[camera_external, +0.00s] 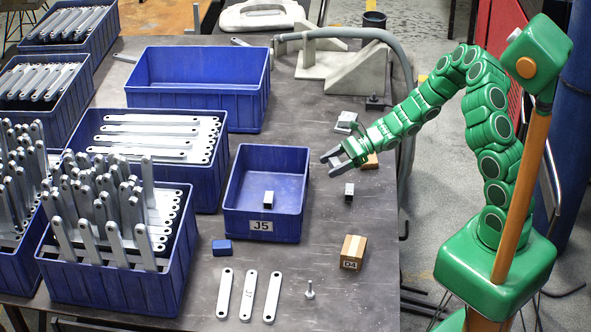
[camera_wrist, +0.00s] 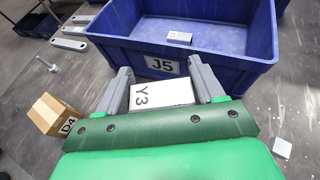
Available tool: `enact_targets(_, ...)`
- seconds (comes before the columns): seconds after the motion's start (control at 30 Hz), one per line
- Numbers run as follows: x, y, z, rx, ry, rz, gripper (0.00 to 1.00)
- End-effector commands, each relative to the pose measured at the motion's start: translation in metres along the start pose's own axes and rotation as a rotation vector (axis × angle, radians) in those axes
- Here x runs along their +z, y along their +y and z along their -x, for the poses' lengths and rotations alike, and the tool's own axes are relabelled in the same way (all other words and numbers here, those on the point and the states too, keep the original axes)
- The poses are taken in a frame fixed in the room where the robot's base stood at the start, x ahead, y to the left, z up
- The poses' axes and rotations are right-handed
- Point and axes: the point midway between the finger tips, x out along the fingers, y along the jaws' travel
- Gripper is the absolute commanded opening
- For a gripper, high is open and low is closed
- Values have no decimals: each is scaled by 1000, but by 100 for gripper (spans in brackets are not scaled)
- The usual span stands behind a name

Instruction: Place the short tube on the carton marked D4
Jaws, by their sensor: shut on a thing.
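My gripper (camera_external: 334,158) is above the table, to the right of the blue bin marked J5. In the wrist view its two grey fingers (camera_wrist: 160,88) are shut on a short silver tube (camera_wrist: 162,94) marked Y3. The tube is hard to make out in the external view. The carton marked D4 (camera_external: 353,252) is a small brown box on the table, in front of the gripper and below it. It also shows at the left of the wrist view (camera_wrist: 58,113). Its top looks bare.
The J5 bin (camera_external: 232,205) holds another small silver piece (camera_external: 268,198). A bolt (camera_external: 310,290), flat bars (camera_external: 248,295) and a small blue block (camera_external: 222,247) lie nearby. Blue bins of brackets (camera_external: 110,290) fill the left.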

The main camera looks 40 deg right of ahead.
Motion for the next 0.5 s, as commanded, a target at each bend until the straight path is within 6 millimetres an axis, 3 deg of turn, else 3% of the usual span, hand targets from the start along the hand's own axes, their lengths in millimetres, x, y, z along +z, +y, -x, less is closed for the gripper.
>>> enact_targets(0.03, 5, 20, -10, 50, -2, 20, 36)
enact_targets(0.2, 16, 85, -31, 212, -3, 89, 36)
enact_targets(0.5, 26, 203, -44, 506, -3, 206, 36)
